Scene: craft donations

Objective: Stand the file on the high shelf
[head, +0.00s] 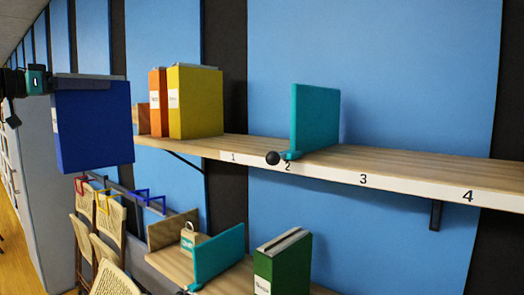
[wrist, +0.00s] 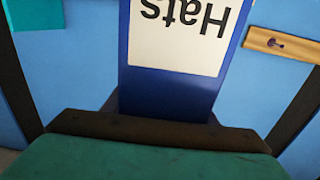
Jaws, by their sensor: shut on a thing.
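A blue file (head: 93,125) hangs upright in the air at the left of the head view, in front of and left of the high shelf (head: 400,175). My gripper (head: 50,82) is at its upper left edge and is shut on it. In the wrist view the blue file (wrist: 168,95) fills the middle, with a white label reading "Hats" upside down. The high shelf is wooden, with a white front edge numbered 1 to 4. An orange file (head: 157,100) and a yellow file (head: 200,102) stand at its left end.
Shelf above 3 and 4 is bare. Below, a lower shelf holds a green file (head: 283,265) and another teal bookend (head: 217,256). Chairs (head: 108,215) stand lower left.

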